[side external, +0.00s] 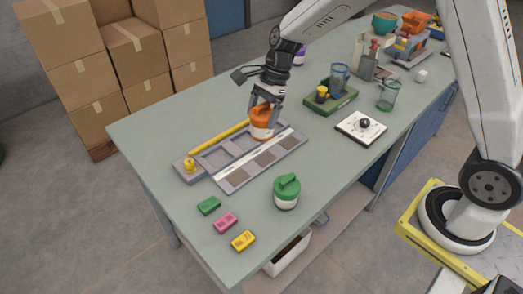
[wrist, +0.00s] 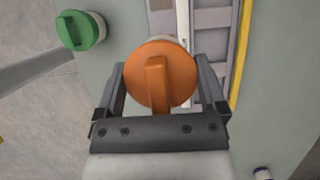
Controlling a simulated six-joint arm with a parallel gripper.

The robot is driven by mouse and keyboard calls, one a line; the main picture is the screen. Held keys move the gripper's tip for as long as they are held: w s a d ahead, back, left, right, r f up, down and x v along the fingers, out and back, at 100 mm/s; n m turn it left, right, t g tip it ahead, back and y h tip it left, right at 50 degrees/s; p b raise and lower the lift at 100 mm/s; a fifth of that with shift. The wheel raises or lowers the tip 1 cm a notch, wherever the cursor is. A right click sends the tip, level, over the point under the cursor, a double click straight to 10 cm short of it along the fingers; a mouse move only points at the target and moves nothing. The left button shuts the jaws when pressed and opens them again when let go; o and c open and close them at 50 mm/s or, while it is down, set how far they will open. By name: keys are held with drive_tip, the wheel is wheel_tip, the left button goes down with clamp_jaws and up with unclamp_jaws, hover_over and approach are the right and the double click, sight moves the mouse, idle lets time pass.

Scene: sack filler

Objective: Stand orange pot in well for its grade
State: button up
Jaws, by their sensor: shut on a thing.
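The orange pot (side external: 262,121) has an orange lid with a raised grip bar and a white body. My gripper (side external: 264,102) is shut on it, with a finger on each side of the lid in the wrist view (wrist: 160,85). The pot is upright over the far end of the grey tray (side external: 237,186), which has a row of square wells, a pale strip and dark square patches. I cannot tell whether the pot's base touches the tray. The well under it is hidden.
A green-lidded pot (side external: 287,192) stands right of the tray. Green (side external: 209,206), pink (side external: 226,222) and yellow (side external: 244,241) blocks lie at the near end. A yellow rod (side external: 222,138) runs along the tray's left edge. A white plate (side external: 361,128) and green tray (side external: 331,103) stand to the right.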

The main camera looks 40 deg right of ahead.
drive_tip(key=w+a, duration=0.8)
drive_tip(key=w, duration=0.1)
drive_tip(key=shift+a, duration=0.25)
drive_tip(key=shift+f, duration=0.2)
drive_tip(key=shift+f, duration=4.05)
drive_tip(key=shift+f, duration=0.7)
drive_tip(key=o, duration=0.9)
drive_tip(key=shift+o, duration=0.2)
drive_tip(key=shift+r, duration=0.1)
wheel_tip(320, 180, up, 8)
idle(0.6)
